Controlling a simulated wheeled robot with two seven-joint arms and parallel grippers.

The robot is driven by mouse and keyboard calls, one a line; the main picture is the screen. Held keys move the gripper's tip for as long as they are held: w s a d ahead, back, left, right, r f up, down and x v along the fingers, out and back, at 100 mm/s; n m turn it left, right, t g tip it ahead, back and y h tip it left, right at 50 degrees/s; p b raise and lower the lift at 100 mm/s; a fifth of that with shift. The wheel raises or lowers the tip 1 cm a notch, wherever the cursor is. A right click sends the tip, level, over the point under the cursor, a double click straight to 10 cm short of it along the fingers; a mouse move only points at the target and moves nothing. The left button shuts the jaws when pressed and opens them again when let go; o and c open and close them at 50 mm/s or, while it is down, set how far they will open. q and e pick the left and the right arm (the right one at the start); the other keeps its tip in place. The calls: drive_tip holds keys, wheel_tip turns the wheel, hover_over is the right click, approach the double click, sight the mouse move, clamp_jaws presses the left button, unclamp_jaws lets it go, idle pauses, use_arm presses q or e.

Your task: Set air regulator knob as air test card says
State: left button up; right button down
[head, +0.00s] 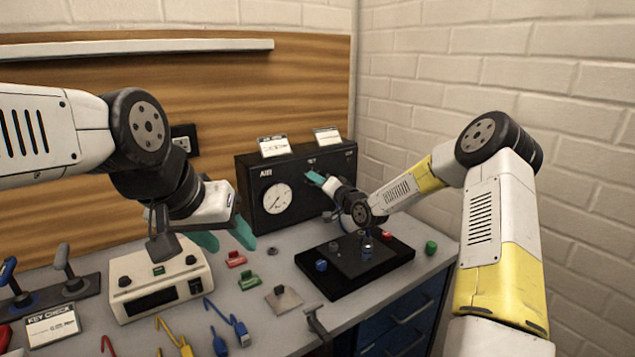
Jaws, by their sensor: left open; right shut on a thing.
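The black air box (260,225) stands at the back of the bench, with "AIR" lettering and a round white gauge (277,198) on its front. Two white cards, a left card (273,146) and a right card (327,136), stand on top; their text is too small to read. My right gripper (314,178) has its teal fingers at the upper right of the box front. It is shut on the regulator knob, which the fingers mostly hide. My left gripper (226,240) is open and empty above the bench, in front of the box's left side.
A black tray (325,287) with small coloured parts lies before the box. A cream device (140,270), a key check card (52,326), coloured hooks (228,318), red and green pieces and a clamp (318,322) crowd the front and left. A brick wall closes the right.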

drive_tip(key=shift+f, duration=0.15)
drive_tip(key=c, duration=1.1)
unclamp_jaws()
drive_tip(key=v, duration=0.7)
drive_tip(key=shift+s+d, duration=0.2)
drive_tip(key=shift+s, duration=0.15)
